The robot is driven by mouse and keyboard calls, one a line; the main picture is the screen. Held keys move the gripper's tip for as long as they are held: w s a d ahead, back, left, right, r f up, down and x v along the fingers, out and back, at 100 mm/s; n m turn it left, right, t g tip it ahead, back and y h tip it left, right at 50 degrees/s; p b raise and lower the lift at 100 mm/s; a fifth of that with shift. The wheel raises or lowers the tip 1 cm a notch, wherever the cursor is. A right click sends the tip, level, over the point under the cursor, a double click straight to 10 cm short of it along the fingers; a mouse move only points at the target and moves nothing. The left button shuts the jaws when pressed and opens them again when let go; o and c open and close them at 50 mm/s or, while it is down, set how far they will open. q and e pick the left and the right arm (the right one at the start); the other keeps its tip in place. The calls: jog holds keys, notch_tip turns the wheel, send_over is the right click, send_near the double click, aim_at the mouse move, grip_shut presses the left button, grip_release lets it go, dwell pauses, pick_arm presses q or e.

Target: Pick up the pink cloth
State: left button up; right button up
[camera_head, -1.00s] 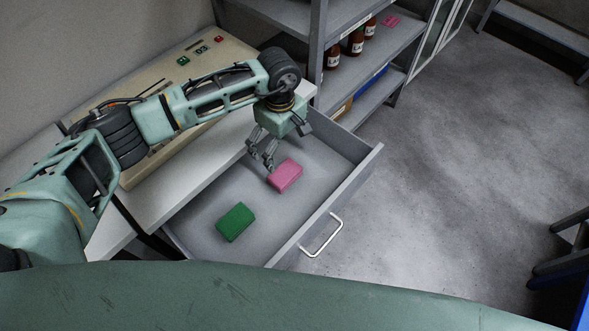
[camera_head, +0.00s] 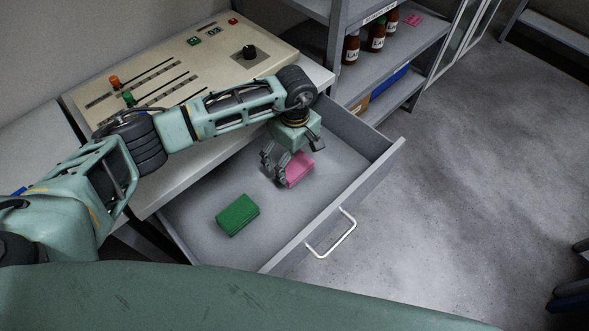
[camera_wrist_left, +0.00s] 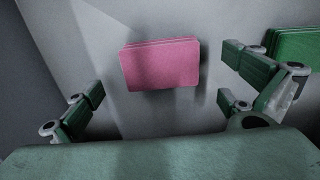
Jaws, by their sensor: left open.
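The pink cloth (camera_head: 300,169) is a small folded block lying in the open grey drawer (camera_head: 340,190). In the left wrist view the pink cloth (camera_wrist_left: 160,65) lies ahead of my gripper, between the lines of its spread fingers. My left gripper (camera_head: 277,166) points down into the drawer, right beside the cloth's left side, and partly overlaps it in the head view. In the left wrist view my left gripper (camera_wrist_left: 165,105) is open with nothing between its fingers. Whether a finger touches the cloth cannot be told. My right gripper is not in view.
A green cloth (camera_head: 238,214) lies in the drawer, left of the pink one, and shows at the right in the wrist view (camera_wrist_left: 295,48). The drawer handle (camera_head: 333,236) faces the open floor. A control panel (camera_head: 180,72) and a shelf with bottles (camera_head: 376,40) stand behind.

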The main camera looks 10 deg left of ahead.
aim_at(294, 165)
pick_arm(q)
notch_tip(294, 165, down, 4)
jog(key=shift+s+r+b, duration=0.1)
jog(key=shift+s+b, duration=0.05)
jog(key=shift+b, duration=0.6)
jog(key=shift+c, duration=0.5)
jog(key=c, duration=1.1)
